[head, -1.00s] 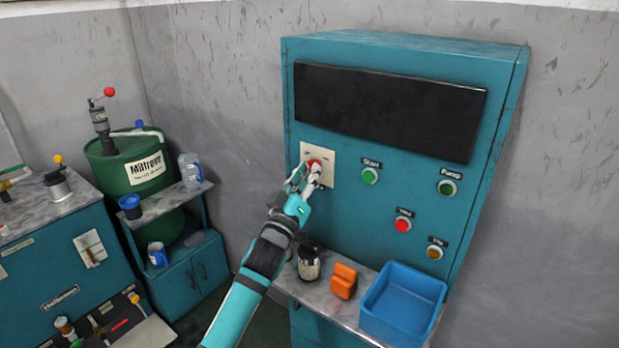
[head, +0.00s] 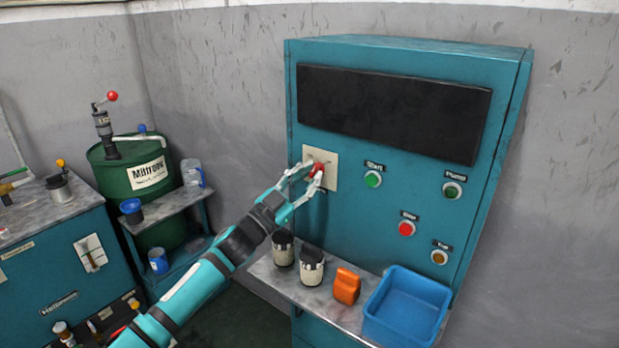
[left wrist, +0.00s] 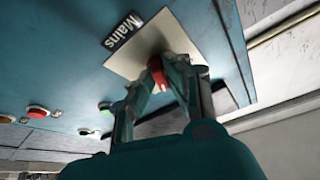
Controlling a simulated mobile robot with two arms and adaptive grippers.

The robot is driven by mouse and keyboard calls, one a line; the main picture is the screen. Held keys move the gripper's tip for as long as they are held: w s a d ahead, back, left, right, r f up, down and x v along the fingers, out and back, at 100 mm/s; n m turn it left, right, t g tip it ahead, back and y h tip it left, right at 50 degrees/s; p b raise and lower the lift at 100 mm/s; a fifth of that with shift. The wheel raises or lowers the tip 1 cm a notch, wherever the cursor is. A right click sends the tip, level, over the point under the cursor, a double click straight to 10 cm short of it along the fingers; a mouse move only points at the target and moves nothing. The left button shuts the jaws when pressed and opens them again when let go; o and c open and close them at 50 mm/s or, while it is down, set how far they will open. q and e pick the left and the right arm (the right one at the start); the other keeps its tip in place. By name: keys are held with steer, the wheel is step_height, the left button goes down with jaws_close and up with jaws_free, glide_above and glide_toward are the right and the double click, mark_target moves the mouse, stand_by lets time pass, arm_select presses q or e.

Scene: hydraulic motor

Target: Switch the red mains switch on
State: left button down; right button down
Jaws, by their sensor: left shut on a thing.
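The red mains switch (head: 317,168) sits on a cream plate (head: 331,183) at the upper left of the teal control cabinet. In the left wrist view the red knob (left wrist: 157,72) shows on its plate (left wrist: 150,44) beside the "Mains" label (left wrist: 123,29). My left gripper (head: 311,172) reaches in from the left, its fingers closed around the red switch. In the left wrist view the gripper (left wrist: 158,80) has its fingertips at the knob's two sides, partly hiding it. My right gripper is not in view.
The cabinet (head: 345,220) also carries a green start button (head: 372,179), a red button (head: 406,228) and others. Below, the shelf holds two dark-lidded jars (head: 311,267), an orange object (head: 346,286) and a blue bin (head: 405,305).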

arm_select(q)
steer(key=shift+w+a+m+g+h+p, duration=0.1)
steer(key=shift+m+g+h+p, duration=0.15)
steer(key=shift+m+g, duration=0.8)
steer(key=shift+m+g+h+p, duration=0.15)
steer(key=shift+m+g+h, duration=0.15)
steer(key=shift+m, duration=1.55)
steer(key=c, duration=1.3)
jaws_free()
steer(key=shift+c, duration=0.2)
steer(key=shift+a, duration=0.1)
steer(key=v, duration=1.2)
